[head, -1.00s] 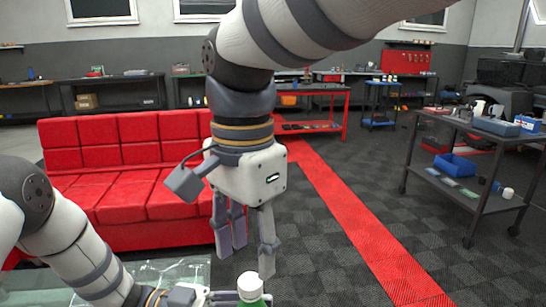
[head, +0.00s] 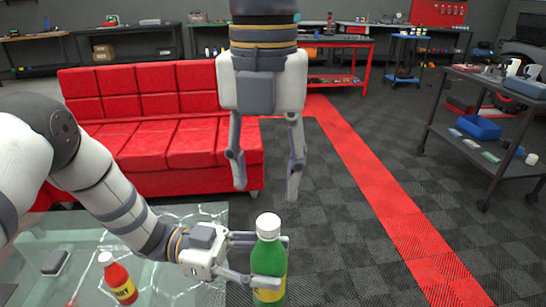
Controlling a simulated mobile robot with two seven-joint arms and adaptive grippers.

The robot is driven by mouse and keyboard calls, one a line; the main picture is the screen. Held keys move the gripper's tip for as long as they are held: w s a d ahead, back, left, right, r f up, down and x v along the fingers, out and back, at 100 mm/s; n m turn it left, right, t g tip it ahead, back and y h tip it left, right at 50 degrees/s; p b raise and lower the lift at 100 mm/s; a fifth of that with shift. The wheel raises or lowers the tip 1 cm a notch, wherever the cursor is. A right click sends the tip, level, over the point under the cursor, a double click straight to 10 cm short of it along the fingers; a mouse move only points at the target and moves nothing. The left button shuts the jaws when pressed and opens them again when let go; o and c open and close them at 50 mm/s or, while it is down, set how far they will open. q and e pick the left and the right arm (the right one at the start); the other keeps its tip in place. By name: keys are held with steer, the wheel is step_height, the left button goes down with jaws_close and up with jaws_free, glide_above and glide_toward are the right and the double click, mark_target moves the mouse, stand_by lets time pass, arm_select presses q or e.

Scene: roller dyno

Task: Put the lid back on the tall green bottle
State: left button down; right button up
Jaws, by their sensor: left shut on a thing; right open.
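The tall green bottle (head: 268,258) stands upright at the bottom centre of the head view. A white lid (head: 268,226) sits on its top. My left gripper (head: 272,263) reaches in from the left and is shut around the bottle's body. My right gripper (head: 267,187) hangs above the bottle with its fingers pointing down. It is open, nothing is between its fingers, and its tips appear just above the lid.
A glass table (head: 190,215) lies at lower left, with a red bottle (head: 119,279) and a small dark object (head: 55,262) on it. A red sofa (head: 170,140) stands behind. A dark cart (head: 480,150) with a blue bin (head: 478,127) is at right. The floor between is clear.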

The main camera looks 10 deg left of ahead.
mark_target(268, 222)
steer(key=n, duration=0.3)
steer(key=shift+w+d+r, duration=0.1)
steer(key=shift+w+r, duration=0.05)
steer(key=shift+r, duration=0.05)
step_height(268, 222, down, 8)
stand_by(0.5)
